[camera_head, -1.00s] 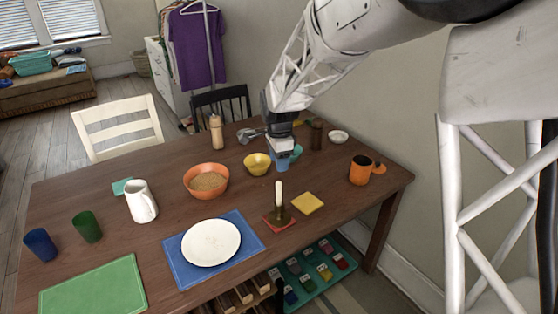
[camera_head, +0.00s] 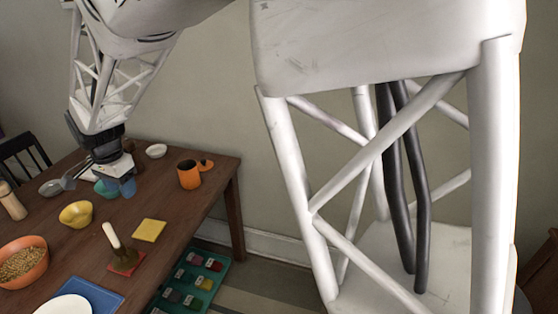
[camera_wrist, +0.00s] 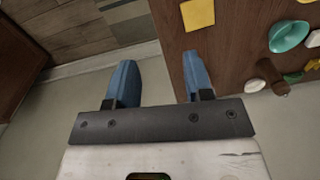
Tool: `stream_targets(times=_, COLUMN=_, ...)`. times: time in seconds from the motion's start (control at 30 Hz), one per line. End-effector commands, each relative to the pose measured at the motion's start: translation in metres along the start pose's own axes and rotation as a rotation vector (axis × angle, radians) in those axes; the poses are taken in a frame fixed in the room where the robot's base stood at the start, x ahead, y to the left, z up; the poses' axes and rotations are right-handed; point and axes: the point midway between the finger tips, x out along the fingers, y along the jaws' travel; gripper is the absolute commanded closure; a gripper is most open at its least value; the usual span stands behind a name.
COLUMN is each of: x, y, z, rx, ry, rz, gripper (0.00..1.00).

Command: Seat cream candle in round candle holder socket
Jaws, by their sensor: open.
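The cream candle (camera_head: 111,235) stands in the round, dark brass-coloured candle holder (camera_head: 124,259) on a red square mat near the table's front edge. The candle leans left in this angled head view, and its lower end meets the holder. How deep it sits in the socket cannot be told. My gripper (camera_head: 120,187) is well behind the candle, apart from it, above the far part of the table. In the wrist view its two blue fingers (camera_wrist: 158,72) are spread with nothing between them. The candle and holder do not show in the wrist view.
A yellow square (camera_head: 150,230) lies right of the holder. A yellow bowl (camera_head: 76,214), a teal bowl (camera_wrist: 289,36) and an orange mug (camera_head: 189,175) stand farther back. The plate (camera_head: 64,306) is at front left. Floor and wall lie beyond the table's right edge.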

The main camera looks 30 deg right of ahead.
Motion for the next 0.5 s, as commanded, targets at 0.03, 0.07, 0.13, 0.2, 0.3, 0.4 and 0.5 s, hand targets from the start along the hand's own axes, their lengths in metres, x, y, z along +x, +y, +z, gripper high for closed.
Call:
stream_targets(times=0.03, x=-0.014, y=0.016, z=-0.005, rx=-0.021, ry=0.006, rz=-0.015, gripper=0.53)
stream_targets(times=0.07, x=-0.019, y=0.025, z=-0.007, rx=-0.039, ry=0.009, rz=-0.019, gripper=0.53)
stream_targets(times=0.13, x=-0.030, y=0.045, z=-0.012, rx=-0.078, ry=0.015, rz=-0.027, gripper=0.53)
stream_targets(times=0.2, x=-0.040, y=0.066, z=-0.016, rx=-0.117, ry=0.021, rz=-0.035, gripper=0.53)
stream_targets(times=0.3, x=-0.051, y=0.096, z=-0.021, rx=-0.173, ry=0.030, rz=-0.043, gripper=0.53)
stream_targets(times=0.4, x=-0.061, y=0.126, z=-0.024, rx=-0.230, ry=0.039, rz=-0.050, gripper=0.53)
stream_targets(times=0.5, x=-0.070, y=0.156, z=-0.025, rx=-0.285, ry=0.051, rz=-0.057, gripper=0.53)
